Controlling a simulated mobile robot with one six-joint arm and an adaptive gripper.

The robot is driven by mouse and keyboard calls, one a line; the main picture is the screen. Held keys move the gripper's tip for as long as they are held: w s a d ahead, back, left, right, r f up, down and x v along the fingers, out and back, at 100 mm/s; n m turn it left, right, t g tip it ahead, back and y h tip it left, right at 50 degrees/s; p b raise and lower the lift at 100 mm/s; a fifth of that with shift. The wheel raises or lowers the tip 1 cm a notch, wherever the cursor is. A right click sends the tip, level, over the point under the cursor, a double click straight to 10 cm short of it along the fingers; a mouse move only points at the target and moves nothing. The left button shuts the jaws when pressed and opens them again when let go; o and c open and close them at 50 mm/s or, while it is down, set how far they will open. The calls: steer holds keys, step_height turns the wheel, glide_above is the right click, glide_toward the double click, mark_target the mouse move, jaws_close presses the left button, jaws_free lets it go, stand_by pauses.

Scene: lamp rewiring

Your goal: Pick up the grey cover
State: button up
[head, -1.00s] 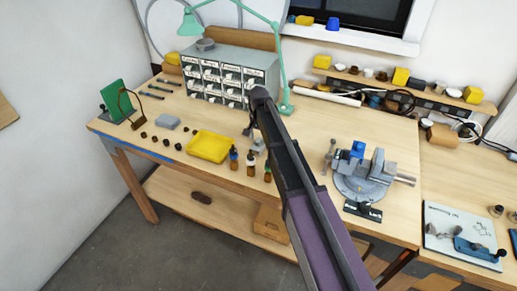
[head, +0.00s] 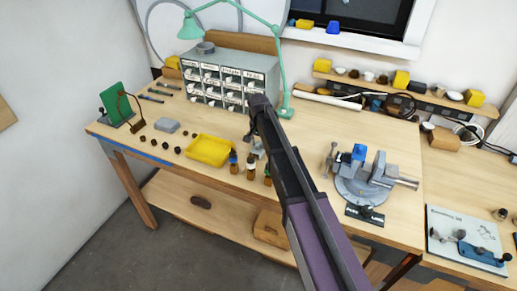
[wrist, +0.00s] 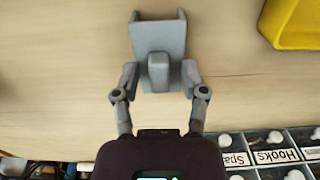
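A grey piece with a flat panel, raised side edges and a raised block, which looks like the grey cover (wrist: 159,37), lies on the wooden bench in the wrist view. In the head view it shows partly (head: 259,147), behind the small bottles and beside my arm. My gripper (wrist: 160,78) is open, with one finger on each side of the raised block. Gaps show between the fingers and the block. In the head view my gripper (head: 249,136) is low over the bench, its fingers mostly hidden by my arm.
A yellow tray (head: 209,150) and several small bottles (head: 250,166) stand near the piece. A drawer cabinet (head: 230,78) and green lamp (head: 284,95) stand behind. A vise (head: 362,182) is to the right.

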mark_target(259, 143)
jaws_close()
steer(key=shift+r, duration=0.1)
step_height(259, 143, up, 10)
steer(key=p, duration=1)
steer(key=shift+f, duration=0.2)
stand_by(0.6)
